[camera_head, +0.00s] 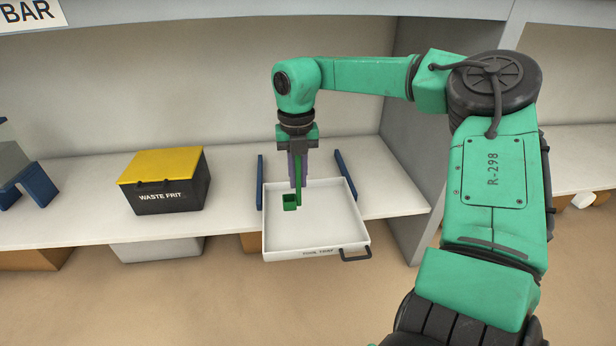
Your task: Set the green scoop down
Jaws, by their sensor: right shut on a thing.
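The green scoop (290,203) hangs upright below my right gripper (298,177), its small square bowl at the lower end. My right gripper points straight down and is shut on the scoop's handle. The scoop is over the left part of a shallow white tray (320,235) with a dark handle at its front right. I cannot tell whether the bowl touches the tray floor. The tray looks otherwise empty and juts past the shelf's front edge. My left gripper is not in view.
Blue rails (346,175) stand on both sides of the tray. A black waste frit bin (166,196) with a yellow lid is on the shelf (80,220) to the left. A grey upright panel (415,130) closes off the right. Bare shelf lies between bin and tray.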

